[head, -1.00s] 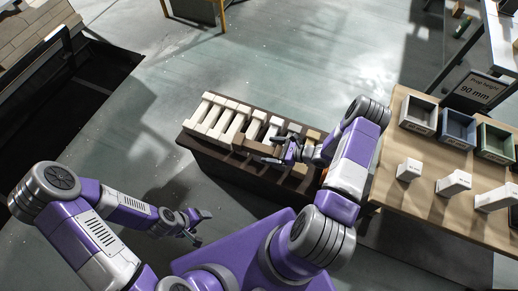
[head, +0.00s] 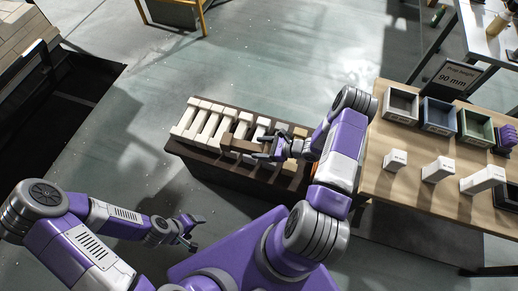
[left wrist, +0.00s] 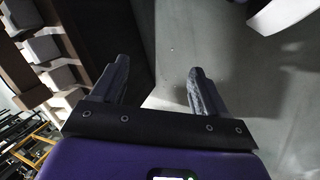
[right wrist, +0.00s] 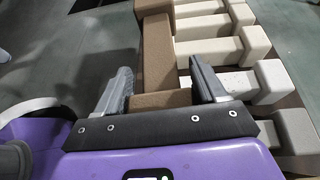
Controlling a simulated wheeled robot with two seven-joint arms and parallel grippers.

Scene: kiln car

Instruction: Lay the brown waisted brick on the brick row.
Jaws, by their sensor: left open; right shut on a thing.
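The brown waisted brick (head: 236,143) is held in my right gripper (head: 268,150), at the near side of the brick row. In the right wrist view the brick (right wrist: 157,50) runs away from the right gripper (right wrist: 163,92), whose fingers stand at either side of its near end. The brick row (head: 201,122) is made of cream waisted bricks lying side by side on a dark deck (head: 180,148). I cannot tell whether the brown brick touches them. My left gripper (head: 188,232) is open and empty, low in front of the deck; its fingers (left wrist: 158,88) are apart in the left wrist view.
A dark pit (head: 75,95) lies at the left. Open floor surrounds the deck's far side.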

